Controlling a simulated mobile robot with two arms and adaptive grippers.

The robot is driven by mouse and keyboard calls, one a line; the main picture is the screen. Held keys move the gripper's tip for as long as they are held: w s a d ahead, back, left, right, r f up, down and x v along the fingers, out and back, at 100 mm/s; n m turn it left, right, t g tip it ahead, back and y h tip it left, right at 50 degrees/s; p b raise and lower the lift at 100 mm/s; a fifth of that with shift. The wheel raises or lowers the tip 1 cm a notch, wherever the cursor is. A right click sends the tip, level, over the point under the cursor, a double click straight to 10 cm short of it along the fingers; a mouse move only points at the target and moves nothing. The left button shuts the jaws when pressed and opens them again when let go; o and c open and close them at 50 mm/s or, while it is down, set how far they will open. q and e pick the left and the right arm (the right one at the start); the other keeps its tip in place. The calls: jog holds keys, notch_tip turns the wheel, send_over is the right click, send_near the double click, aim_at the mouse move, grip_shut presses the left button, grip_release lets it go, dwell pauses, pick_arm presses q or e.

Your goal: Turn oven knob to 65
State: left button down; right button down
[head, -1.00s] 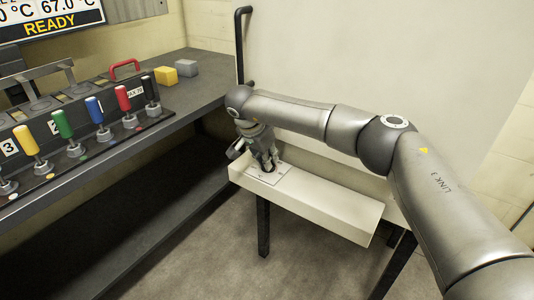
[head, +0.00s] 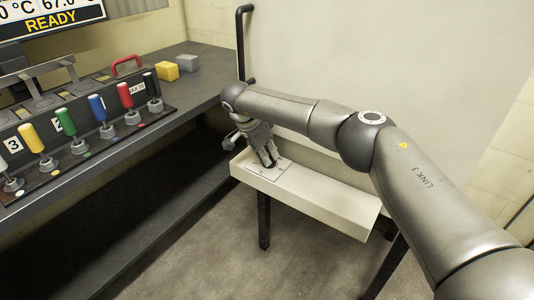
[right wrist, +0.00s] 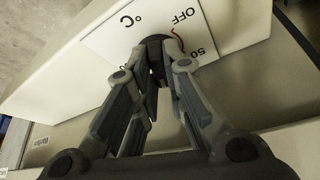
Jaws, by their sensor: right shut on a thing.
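The oven knob (right wrist: 154,41) is a small dark round knob on a white dial plate (right wrist: 105,38), which reads OFF, 50 and °C in the right wrist view. My right gripper (right wrist: 157,68) is shut on the knob, and its fingers hide much of it and part of the scale. The knob's exact setting cannot be read. In the head view the right gripper (head: 269,160) points down at the dial plate (head: 282,175) on the left part of the oven's cream ledge (head: 335,207). My left gripper is not in view.
A dark bench (head: 207,75) stands at the left with a row of coloured-handled levers (head: 97,107), a yellow block (head: 166,71) and a grey block (head: 187,63). A display (head: 45,18) above shows READY and a partly cut-off temperature. The large oven door (head: 400,60) rises behind my arm.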

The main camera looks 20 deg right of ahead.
jog(key=shift+s+f, duration=0.1)
jog(key=shift+f, duration=0.15)
jog(key=c, duration=1.5)
grip_release()
jog(key=v, duration=1.2)
